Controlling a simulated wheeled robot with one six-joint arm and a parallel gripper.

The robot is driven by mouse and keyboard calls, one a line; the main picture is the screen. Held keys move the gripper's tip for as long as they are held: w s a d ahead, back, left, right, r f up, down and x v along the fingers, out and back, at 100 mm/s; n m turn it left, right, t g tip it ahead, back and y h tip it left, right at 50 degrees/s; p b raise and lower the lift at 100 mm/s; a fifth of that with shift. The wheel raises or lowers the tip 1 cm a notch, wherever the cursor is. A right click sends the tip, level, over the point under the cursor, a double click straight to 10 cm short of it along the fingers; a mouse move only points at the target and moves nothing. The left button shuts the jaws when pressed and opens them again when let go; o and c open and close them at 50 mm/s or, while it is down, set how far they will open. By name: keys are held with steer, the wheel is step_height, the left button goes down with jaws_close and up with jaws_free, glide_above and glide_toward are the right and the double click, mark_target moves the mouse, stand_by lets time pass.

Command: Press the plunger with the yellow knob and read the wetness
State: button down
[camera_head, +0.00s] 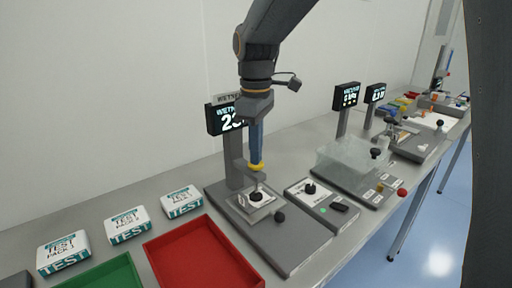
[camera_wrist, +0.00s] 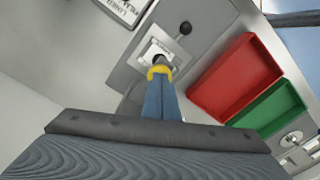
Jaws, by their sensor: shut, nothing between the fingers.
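My gripper (camera_head: 256,160) points down over the near tester, its blue fingers shut together. The yellow knob (camera_head: 257,167) is right at the fingertips, and they look to be touching it. In the wrist view the yellow knob (camera_wrist: 158,72) shows as a band at the end of the blue fingers (camera_wrist: 160,100). Below it a dark round part stands on a light square plate (camera_head: 241,203). The wetness display (camera_head: 226,117) stands behind; it shows digits starting with 2, and the rest is partly hidden by my arm.
A black ball knob (camera_head: 280,216) sits beside the plate. A red tray (camera_head: 205,258), a green tray (camera_head: 105,274) and several test packs (camera_head: 127,225) lie to the left. Other instruments with a clear cover (camera_head: 352,157) and displays (camera_head: 347,97) stand to the right along the bench.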

stand_by(0.4)
step_height(320, 180, up, 9)
steer(key=p, duration=0.8)
stand_by(0.3)
steer(key=s+d+f+m+b, duration=0.1)
steer(key=s+d+f+m, duration=0.3)
steer(key=s+d+f, duration=0.1)
steer(key=s+d+f+m+t+b, duration=0.1)
steer(key=s+d+f+m+b, duration=0.1)
steer(key=s+d+f+m, duration=0.2)
steer(key=s+d+f+m+b, duration=0.1)
steer(key=s+d+f+m, duration=0.3)
steer(key=f, duration=0.6)
steer(key=shift+s+d+f+m+b, duration=0.1)
steer(key=shift+s+d+m+b, duration=0.3)
steer(key=shift+s+d, duration=0.6)
steer(key=shift+a, duration=0.15)
